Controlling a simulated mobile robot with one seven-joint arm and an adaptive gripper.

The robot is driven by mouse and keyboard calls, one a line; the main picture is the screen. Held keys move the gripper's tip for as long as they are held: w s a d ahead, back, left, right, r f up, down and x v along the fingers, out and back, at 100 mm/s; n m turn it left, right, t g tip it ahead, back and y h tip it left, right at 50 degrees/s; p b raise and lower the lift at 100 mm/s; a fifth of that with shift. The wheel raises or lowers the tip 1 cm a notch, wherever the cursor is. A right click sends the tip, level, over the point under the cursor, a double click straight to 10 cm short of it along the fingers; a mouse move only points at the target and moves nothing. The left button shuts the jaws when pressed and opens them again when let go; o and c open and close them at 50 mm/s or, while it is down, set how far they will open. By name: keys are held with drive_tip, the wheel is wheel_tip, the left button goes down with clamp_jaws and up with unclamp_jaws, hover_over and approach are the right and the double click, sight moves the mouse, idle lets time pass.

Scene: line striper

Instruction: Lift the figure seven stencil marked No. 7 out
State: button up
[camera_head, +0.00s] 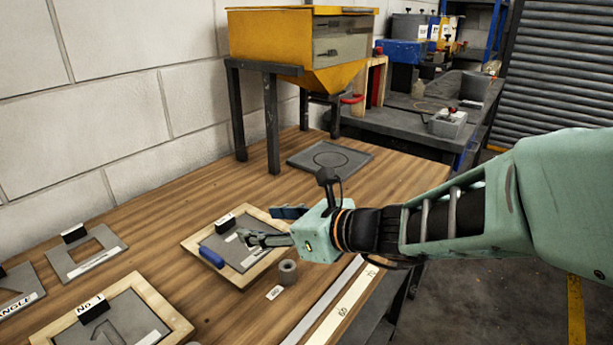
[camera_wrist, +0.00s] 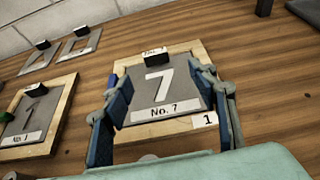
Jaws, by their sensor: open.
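The figure seven stencil (camera_wrist: 148,98) is a grey plate with a cut-out 7, a "No. 7" label and a black block handle (camera_wrist: 157,62) at its far edge. It lies in a light wooden frame (camera_wrist: 193,51) on the bench. In the head view the stencil (camera_head: 239,256) is partly covered by my gripper (camera_head: 236,246). My gripper is open in the wrist view (camera_wrist: 164,112), its blue-padded fingers to either side of the stencil in the picture. Nothing is held between them. I cannot tell the exact height of the fingertips over the plate.
A No. 1 stencil in its own frame (camera_head: 186,327) lies at lower left. Other stencils, one with a square opening (camera_head: 118,245), lie near the wall. A grey cylinder (camera_head: 288,272) stands close to the frame.

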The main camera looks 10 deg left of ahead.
sight(227, 222)
drive_tip(key=b+x, duration=0.1)
drive_tip(key=x, duration=0.3)
drive_tip(key=shift+w+a+f, duration=0.15)
drive_tip(key=shift+a+f, duration=0.1)
drive_tip(key=shift+a, duration=0.05)
drive_tip(key=x, duration=0.1)
drive_tip(key=b+x, duration=0.1)
drive_tip(key=x, duration=0.2)
drive_tip(key=shift+a+f, duration=0.1)
drive_tip(key=shift+a, duration=0.45)
drive_tip(key=shift+w+a+f, duration=0.1)
drive_tip(key=shift+a, duration=0.3)
drive_tip(key=c, duration=1.3)
